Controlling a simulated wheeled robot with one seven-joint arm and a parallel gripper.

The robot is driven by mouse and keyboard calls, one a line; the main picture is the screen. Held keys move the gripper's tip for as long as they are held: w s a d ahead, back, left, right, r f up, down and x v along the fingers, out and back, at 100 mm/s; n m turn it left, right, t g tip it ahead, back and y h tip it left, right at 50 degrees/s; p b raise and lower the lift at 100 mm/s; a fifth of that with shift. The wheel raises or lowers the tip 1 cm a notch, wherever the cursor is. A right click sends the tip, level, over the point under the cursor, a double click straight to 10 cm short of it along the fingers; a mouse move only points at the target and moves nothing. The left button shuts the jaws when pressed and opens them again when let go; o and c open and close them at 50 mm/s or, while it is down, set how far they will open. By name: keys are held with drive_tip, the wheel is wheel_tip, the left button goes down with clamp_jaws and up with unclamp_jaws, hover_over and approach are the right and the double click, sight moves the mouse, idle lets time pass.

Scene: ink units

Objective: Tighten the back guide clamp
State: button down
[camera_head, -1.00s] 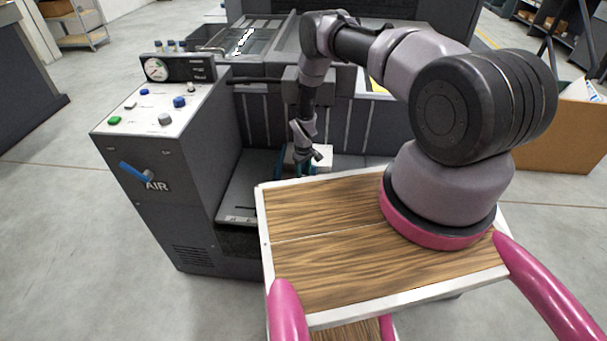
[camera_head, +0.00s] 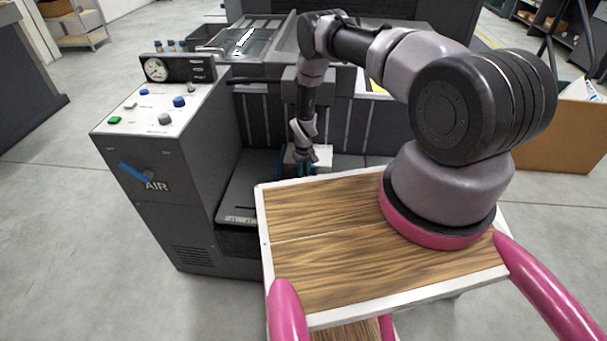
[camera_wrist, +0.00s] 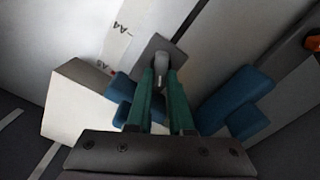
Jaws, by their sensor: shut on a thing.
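My gripper (camera_wrist: 161,95) has two green fingers, closed on a small grey clamp knob (camera_wrist: 161,63) in the wrist view. The knob sits on a dark grey plate (camera_wrist: 151,50) beside a pale strip marked A4 and A5 (camera_wrist: 117,42). Blue guide pieces show to the left (camera_wrist: 121,92) and right (camera_wrist: 235,98) of the fingers. The fingers hide the lower part of the knob. In the head view, my gripper (camera_head: 306,168) is low in the machine's bay, partly hidden behind the wooden top edge.
A white block (camera_wrist: 75,105) lies close to the left of the fingers. An orange part (camera_wrist: 313,43) shows at the far right. The dark machine's control box (camera_head: 165,170), with a gauge and coloured buttons, stands left of the bay. Dark panels (camera_head: 265,125) back the bay.

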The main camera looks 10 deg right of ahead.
drive_tip(key=m, duration=0.3)
drive_tip(key=shift+d+m, duration=0.2)
drive_tip(key=shift+m, duration=0.2)
drive_tip(key=m, duration=0.3)
drive_tip(key=shift+d+m, duration=0.1)
drive_tip(key=shift+m, duration=0.2)
drive_tip(key=m, duration=0.3)
drive_tip(key=shift+s+d+m, duration=0.1)
drive_tip(key=shift+m, duration=0.2)
drive_tip(key=shift+s+d+m, duration=0.1)
drive_tip(key=shift+m, duration=1.7)
drive_tip(key=c, duration=0.8)
unclamp_jaws()
drive_tip(key=shift+r, duration=0.1)
